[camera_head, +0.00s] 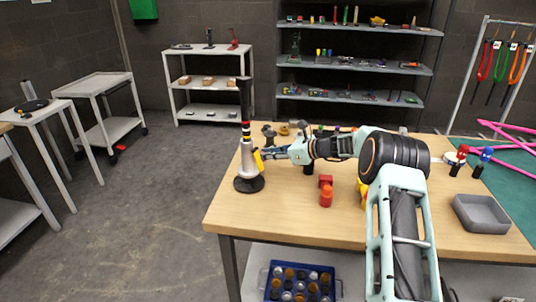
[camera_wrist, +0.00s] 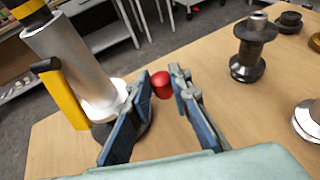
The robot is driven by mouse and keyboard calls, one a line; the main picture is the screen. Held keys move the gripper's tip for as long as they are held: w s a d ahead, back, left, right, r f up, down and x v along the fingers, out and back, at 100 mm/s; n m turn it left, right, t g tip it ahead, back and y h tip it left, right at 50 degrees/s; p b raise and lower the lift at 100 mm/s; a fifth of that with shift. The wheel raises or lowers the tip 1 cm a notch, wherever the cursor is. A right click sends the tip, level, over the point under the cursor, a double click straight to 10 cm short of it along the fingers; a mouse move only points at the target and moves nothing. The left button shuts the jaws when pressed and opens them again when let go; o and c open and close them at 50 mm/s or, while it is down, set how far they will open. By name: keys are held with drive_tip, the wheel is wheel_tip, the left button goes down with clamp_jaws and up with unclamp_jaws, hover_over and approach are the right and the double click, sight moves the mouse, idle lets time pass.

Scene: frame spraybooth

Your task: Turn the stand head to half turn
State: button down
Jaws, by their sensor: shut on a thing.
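The stand (camera_head: 245,158) is upright at the left edge of the wooden table. It has a silver column, a round black base and a tall black upper part with red and yellow bands. A yellow bar (camera_head: 257,160) is beside the column; it also shows in the wrist view (camera_wrist: 64,95). My gripper (camera_head: 266,154) reaches in from the right at column height. In the wrist view its fingertips (camera_wrist: 158,83) are on either side of a red knob (camera_wrist: 161,86) and shut on it. How the knob joins the stand is hidden. The top of the stand is cut off in the wrist view.
Dark spool-like pieces (camera_wrist: 249,50) stand right of my gripper. The floor left of the table is clear.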

drive_tip(key=shift+s+a+f, duration=0.35)
drive_tip(key=shift+a+f, duration=0.05)
drive_tip(key=shift+f, duration=0.25)
drive_tip(key=c, duration=1.8)
unclamp_jaws()
drive_tip(key=shift+o, duration=0.2)
drive_tip(key=shift+d, duration=0.35)
drive_tip(key=r+v, duration=0.1)
drive_tip(key=v, duration=1)
drive_tip(key=shift+d+r, duration=0.1)
drive_tip(key=shift+c, duration=0.3)
